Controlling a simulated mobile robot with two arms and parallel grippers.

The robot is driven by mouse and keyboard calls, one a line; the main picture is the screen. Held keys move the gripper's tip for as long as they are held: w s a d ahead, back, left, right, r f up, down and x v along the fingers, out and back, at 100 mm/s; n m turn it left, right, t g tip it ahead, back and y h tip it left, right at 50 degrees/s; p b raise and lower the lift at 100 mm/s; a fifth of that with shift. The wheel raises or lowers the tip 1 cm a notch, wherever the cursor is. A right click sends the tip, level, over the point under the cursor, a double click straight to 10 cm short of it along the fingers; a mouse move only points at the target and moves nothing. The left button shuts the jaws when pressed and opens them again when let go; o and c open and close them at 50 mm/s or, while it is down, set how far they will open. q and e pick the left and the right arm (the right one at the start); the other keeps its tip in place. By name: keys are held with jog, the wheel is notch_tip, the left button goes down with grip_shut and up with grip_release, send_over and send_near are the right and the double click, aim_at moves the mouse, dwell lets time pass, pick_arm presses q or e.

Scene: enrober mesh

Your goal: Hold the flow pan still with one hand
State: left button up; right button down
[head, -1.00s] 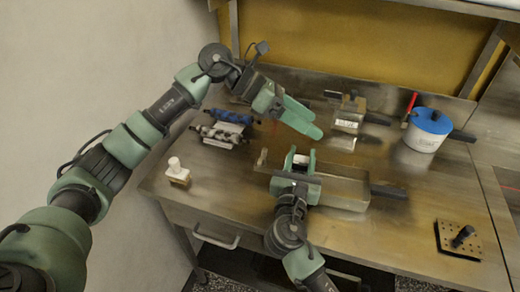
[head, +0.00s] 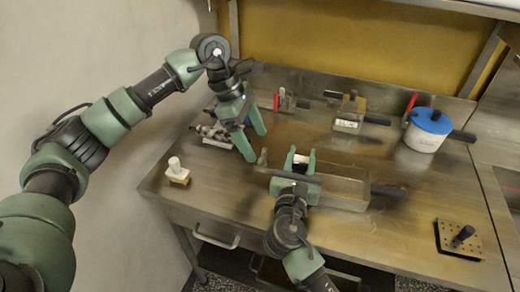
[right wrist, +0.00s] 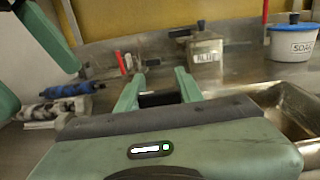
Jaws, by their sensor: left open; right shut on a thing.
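The flow pan (head: 345,188) is a shallow rectangular metal pan on the middle of the steel bench, with a black handle (head: 388,192) at its right end. My right gripper (head: 301,158) is at the pan's left end and shut on it. In the right wrist view, a dark piece sits between its fingers, and the pan (right wrist: 290,105) shows at the right. The exact grip is partly hidden by the gripper body. My left gripper (head: 255,144) is open and empty, fingers pointing down, behind and left of the pan, apart from it.
A metal box (head: 349,113) and a white pot with a blue lid (head: 428,130) stand at the back. A perforated plate (head: 462,240) lies front right. A white-knobbed block (head: 176,171) is at the left edge. A roller item (head: 212,136) lies near my left gripper.

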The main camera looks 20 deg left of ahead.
aim_at(262, 154)
pick_arm(q)
jog(key=shift+x, duration=2.05)
pick_arm(e)
jog(key=shift+f, duration=0.1)
pick_arm(q)
jog(key=shift+d, duration=0.1)
jog(key=c, duration=1.4)
